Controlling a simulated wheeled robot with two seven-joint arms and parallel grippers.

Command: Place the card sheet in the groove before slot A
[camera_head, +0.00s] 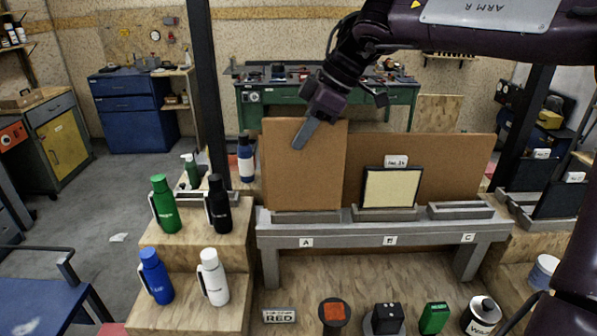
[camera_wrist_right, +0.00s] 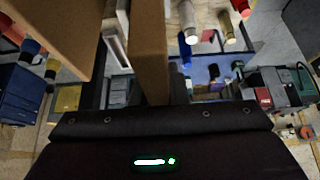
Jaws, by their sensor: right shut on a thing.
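The brown card sheet (camera_head: 318,178) stands upright behind the grey groove block (camera_head: 306,217) above label A (camera_head: 306,242). Its lower edge meets the top of that block, and I cannot tell whether it sits inside the groove. My right gripper (camera_head: 305,134) is shut on the sheet's top edge. In the right wrist view the sheet (camera_wrist_right: 148,45) runs away from the jaws, seen nearly edge-on. My left gripper is not in view.
A wider brown panel (camera_head: 440,165) stands behind the rail. A black-framed pale panel (camera_head: 391,188) stands at the middle block. The block above C (camera_head: 460,210) is empty. Bottles, including a green one (camera_head: 164,205), stand on wooden steps at the left.

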